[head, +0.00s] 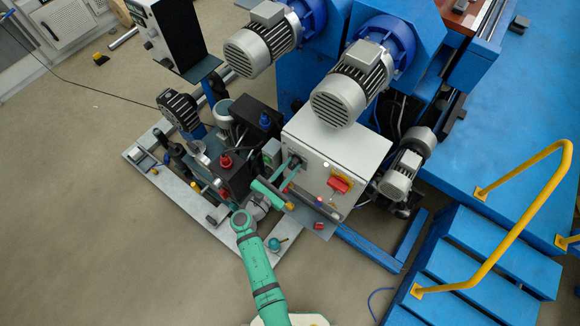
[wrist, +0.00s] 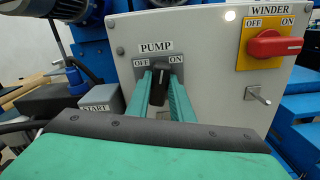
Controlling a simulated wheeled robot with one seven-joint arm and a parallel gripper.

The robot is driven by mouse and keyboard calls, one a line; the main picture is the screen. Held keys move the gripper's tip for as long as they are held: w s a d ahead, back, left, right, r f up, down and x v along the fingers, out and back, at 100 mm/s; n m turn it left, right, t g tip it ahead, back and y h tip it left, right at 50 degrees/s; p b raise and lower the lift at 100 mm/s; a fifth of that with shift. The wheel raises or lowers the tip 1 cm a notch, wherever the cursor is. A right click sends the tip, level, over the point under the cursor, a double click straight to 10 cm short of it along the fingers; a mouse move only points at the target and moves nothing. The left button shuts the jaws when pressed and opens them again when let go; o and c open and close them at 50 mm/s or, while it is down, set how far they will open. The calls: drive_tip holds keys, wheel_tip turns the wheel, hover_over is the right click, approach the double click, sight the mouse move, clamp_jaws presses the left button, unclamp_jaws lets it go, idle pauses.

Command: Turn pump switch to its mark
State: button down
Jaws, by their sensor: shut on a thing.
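The pump switch (wrist: 158,86) is a black knob under the PUMP label on the grey front of a control box (wrist: 215,75). OFF is marked at its upper left and ON at its upper right. The knob stands nearly upright, its top between the two marks. My gripper (wrist: 160,92) has its green fingers on both sides of the knob and is shut on it. In the head view my gripper (head: 292,166) reaches the box front from the lower left; the knob is mostly hidden there.
A red winder switch (wrist: 274,45) on a yellow plate sits to the right, with a small metal handle (wrist: 258,95) below it. A grey box (wrist: 100,98) stands at the left. In the head view, blue steps (head: 480,260) with a yellow rail are at the right.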

drive_tip(key=m, duration=0.7)
drive_tip(key=shift+s+d+f, duration=0.1)
drive_tip(key=shift+s+f, duration=0.05)
drive_tip(key=m, duration=0.4)
drive_tip(key=shift+f+m, duration=0.15)
drive_tip(key=shift+m, duration=0.25)
drive_tip(key=shift+f+m, duration=0.15)
drive_tip(key=shift+m, duration=1.55)
drive_tip(key=c, duration=1.6)
unclamp_jaws()
drive_tip(key=shift+o, duration=0.2)
drive_tip(key=v, duration=1.1)
drive_tip(key=shift+d, duration=0.1)
